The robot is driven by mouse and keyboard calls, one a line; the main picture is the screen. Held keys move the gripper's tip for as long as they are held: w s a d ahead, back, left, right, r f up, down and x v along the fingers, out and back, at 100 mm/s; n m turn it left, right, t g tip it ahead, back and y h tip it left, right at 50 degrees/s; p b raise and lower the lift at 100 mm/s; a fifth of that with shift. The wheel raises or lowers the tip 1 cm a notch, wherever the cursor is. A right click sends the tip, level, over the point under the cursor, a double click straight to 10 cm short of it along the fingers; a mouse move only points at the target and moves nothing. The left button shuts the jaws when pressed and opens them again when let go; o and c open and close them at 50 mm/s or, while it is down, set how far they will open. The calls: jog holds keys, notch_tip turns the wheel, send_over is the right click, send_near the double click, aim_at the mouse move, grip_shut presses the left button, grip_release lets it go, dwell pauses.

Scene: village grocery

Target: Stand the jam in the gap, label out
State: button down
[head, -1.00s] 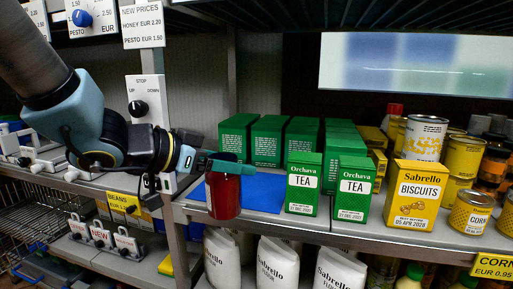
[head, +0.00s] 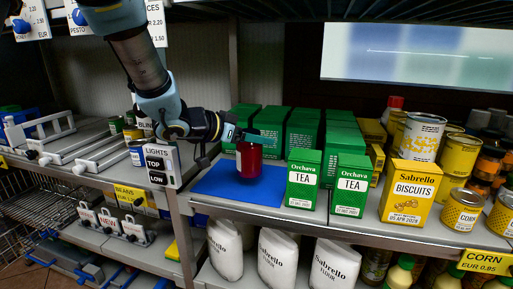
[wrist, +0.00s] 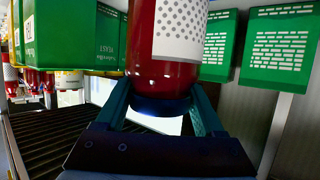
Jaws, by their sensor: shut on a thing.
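The jam is a dark red jar (head: 249,160) that also shows close up in the wrist view (wrist: 160,78). My gripper (head: 252,138) is shut on it near its dark lid, with one teal finger on each side in the wrist view. The jar looks upright over the blue patch (head: 212,187) on the shelf, left of the front tea boxes. I cannot tell whether its base touches the patch. A pale label edge shows on the jar's left side in the head view. The wrist view shows a white dotted label part (wrist: 180,32).
Green tea boxes (head: 303,180) stand right of the patch, with more green boxes (head: 270,130) behind. A light-switch panel (head: 160,166) is left of the patch. The patch's front part is clear.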

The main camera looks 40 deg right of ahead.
aim_at(257, 149)
jog(key=shift+w+d+f, duration=0.1)
jog(key=shift+f, duration=0.75)
jog(key=shift+w+d+f, duration=0.1)
jog(key=shift+f, duration=0.7)
jog(key=shift+f+b, duration=0.2)
jog(key=shift+b, duration=0.1)
grip_release()
jog(key=shift+a+r, duration=0.1)
jog(key=shift+r, duration=0.15)
jog(key=v, duration=0.7)
jog(key=shift+a, duration=0.15)
